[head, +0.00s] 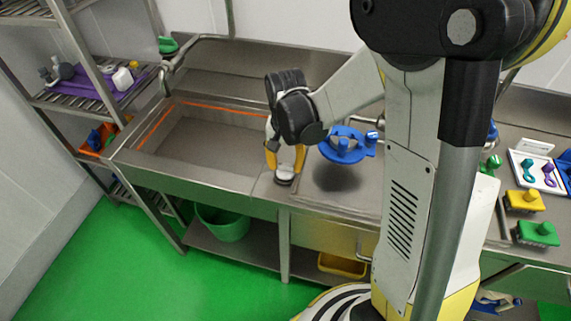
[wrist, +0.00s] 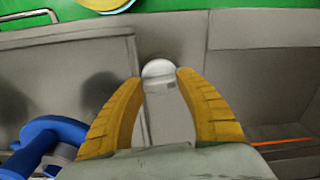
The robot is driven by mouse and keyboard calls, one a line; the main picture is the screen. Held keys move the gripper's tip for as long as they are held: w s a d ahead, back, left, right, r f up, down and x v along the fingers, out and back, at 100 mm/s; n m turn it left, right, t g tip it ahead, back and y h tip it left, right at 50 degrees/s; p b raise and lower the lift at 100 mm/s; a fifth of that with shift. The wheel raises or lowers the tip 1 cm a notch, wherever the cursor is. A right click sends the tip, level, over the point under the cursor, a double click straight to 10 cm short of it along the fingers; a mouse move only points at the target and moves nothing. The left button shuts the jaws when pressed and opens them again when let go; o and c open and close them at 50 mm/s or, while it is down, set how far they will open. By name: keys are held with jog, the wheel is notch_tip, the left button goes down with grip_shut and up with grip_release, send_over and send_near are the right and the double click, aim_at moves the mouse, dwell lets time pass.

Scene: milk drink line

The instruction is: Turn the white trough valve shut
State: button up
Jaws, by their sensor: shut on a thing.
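The white trough valve (head: 286,171) sits on the steel counter at the front right corner of the trough. In the wrist view its rounded white top (wrist: 158,68) and pale shaft show between the yellow fingers. My gripper (head: 285,163) reaches down over it, and in the wrist view my gripper (wrist: 160,85) has a finger on each side, shut on the valve. The fingers and my wrist hide part of the valve, and its exact angle is hard to tell.
The empty steel trough (head: 140,148), with an orange line around its inside, lies to the left. A blue round fixture (head: 346,144) stands close on the right. A green bucket (head: 222,222) and a yellow tub (head: 342,265) are below. Brushes and a white tray (head: 537,172) lie far right.

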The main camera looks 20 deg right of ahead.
aim_at(286, 165)
jog(key=shift+m, duration=0.6)
jog(key=o, duration=1.2)
notch_tip(286, 165, up, 12)
